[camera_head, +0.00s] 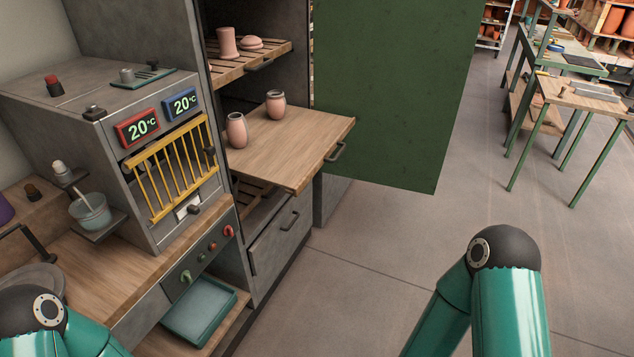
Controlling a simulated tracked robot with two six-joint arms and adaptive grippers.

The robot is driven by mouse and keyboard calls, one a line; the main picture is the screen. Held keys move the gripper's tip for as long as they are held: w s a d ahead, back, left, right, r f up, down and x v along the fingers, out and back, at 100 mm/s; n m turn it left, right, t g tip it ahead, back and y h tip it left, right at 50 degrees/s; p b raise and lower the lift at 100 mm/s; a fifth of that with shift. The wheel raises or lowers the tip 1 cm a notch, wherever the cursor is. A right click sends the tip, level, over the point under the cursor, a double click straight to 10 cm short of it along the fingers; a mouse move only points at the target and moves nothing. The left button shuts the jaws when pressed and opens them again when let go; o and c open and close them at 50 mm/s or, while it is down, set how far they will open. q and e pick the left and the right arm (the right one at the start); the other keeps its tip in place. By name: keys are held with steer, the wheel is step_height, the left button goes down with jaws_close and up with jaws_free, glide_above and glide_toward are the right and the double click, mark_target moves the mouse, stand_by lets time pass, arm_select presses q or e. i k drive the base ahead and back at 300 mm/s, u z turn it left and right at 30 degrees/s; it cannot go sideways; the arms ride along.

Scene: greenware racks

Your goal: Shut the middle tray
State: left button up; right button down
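The middle tray (297,160) is a wooden board that sticks out of the grey cabinet toward the right. It has a dark handle (336,152) on its front edge. Two pink clay vessels stand on it: one (236,131) at the left, near the cabinet side, and one (275,105) further back. My teal arms show at the bottom left and bottom right, both well apart from the tray. Neither gripper is in the picture.
An upper slatted tray (267,60) holds pink pots. A green door panel (394,90) stands open behind the middle tray. Below is a grey drawer (281,236) with a handle. A kiln with a yellow grate (172,168) stands at left. Floor (375,255) in front is clear.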

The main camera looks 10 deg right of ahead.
mark_target(287, 153)
steer(key=u, duration=0.05)
steer(key=i, duration=0.9)
steer(key=z, duration=0.1)
